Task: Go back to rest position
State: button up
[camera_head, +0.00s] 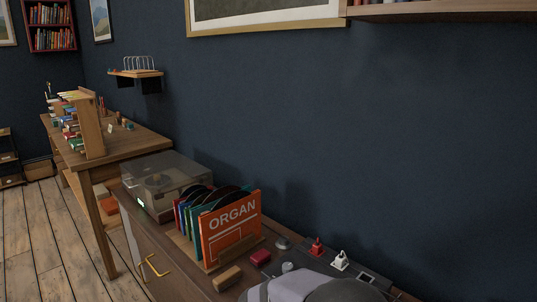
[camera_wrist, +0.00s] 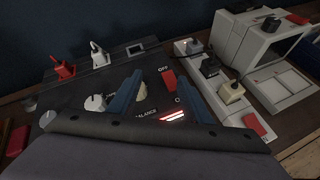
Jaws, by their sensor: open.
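My gripper (camera_wrist: 160,76) shows in the wrist view as two blue fingers spread apart, with nothing between them. The fingers are over a dark panel that carries knobs, a red switch (camera_wrist: 168,79), a lit red strip (camera_wrist: 172,117) and the printed words "BALANCE" and "OFF". Whether the fingertips touch the panel I cannot tell. In the head view a grey rounded part of my arm covers the bottom edge, and the fingers are hidden there.
Red plug (camera_wrist: 64,70) and white plug (camera_wrist: 98,57) stand behind the panel. A power strip with plugs (camera_wrist: 231,92) and a beige boxy device (camera_wrist: 262,62) are to the right. A rack of records (camera_head: 231,228) and a turntable (camera_head: 163,180) stand left along the wall.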

jog(key=s+d+r+m+g+y+p, duration=0.25)
jog(key=s+d+m+g+p, duration=0.2)
jog(key=s, duration=0.35)
jog(key=s+a+r+m+y+p, duration=0.3)
jog(key=s+m+y+p, duration=0.1)
jog(key=s+m, duration=0.3)
jog(key=s+a+r+m+g+y+p, duration=0.1)
jog(key=s+a+r+m+y+p, duration=0.2)
jog(key=s+m+p, duration=0.3)
jog(key=s+m+y, duration=0.1)
jog(key=m, duration=0.2)
jog(key=shift+s+a, duration=0.15)
jog(key=shift+a, duration=0.2)
